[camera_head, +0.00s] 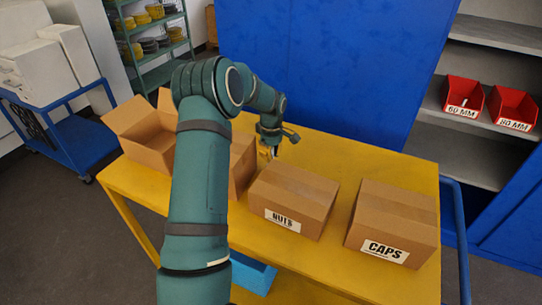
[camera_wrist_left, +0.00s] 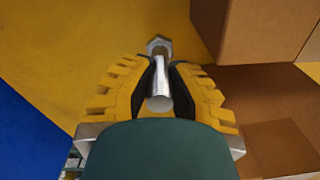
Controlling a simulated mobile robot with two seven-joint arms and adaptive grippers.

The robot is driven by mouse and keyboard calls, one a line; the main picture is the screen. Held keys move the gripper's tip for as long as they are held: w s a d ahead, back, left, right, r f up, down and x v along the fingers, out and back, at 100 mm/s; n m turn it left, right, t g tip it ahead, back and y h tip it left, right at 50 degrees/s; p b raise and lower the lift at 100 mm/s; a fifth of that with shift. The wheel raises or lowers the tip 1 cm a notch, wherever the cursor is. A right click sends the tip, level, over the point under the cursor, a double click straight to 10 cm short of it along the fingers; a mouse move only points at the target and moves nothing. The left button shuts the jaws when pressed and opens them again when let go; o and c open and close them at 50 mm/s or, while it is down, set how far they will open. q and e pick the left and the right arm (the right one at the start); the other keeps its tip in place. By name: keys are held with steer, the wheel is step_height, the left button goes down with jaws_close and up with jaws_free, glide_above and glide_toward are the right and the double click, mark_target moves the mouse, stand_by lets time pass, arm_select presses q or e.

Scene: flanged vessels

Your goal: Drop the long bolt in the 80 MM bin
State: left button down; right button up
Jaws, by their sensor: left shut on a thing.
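My left gripper (camera_head: 268,152) is over the yellow table, just behind the NUTS box. In the left wrist view its yellow fingers (camera_wrist_left: 160,88) are shut on a silver bolt (camera_wrist_left: 158,92), with the hex head pointing away from the camera. I cannot tell whether the bolt touches the table. In the head view the bolt is too small to make out. The red 80 MM bin (camera_head: 513,108) stands on a grey shelf in the blue cabinet at the right, well away from the gripper. My right gripper is not in view.
The red 60 MM bin (camera_head: 463,96) stands left of the 80 MM bin. The NUTS box (camera_head: 295,195), CAPS box (camera_head: 395,220) and an open carton (camera_head: 140,130) stand on the yellow table (camera_head: 335,260). A blue cabinet panel (camera_head: 330,60) rises behind the table.

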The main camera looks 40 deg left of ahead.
arm_select(q)
steer(key=shift+f, duration=0.45)
steer(key=shift+f, duration=0.15)
steer(key=c, duration=1)
jaws_free()
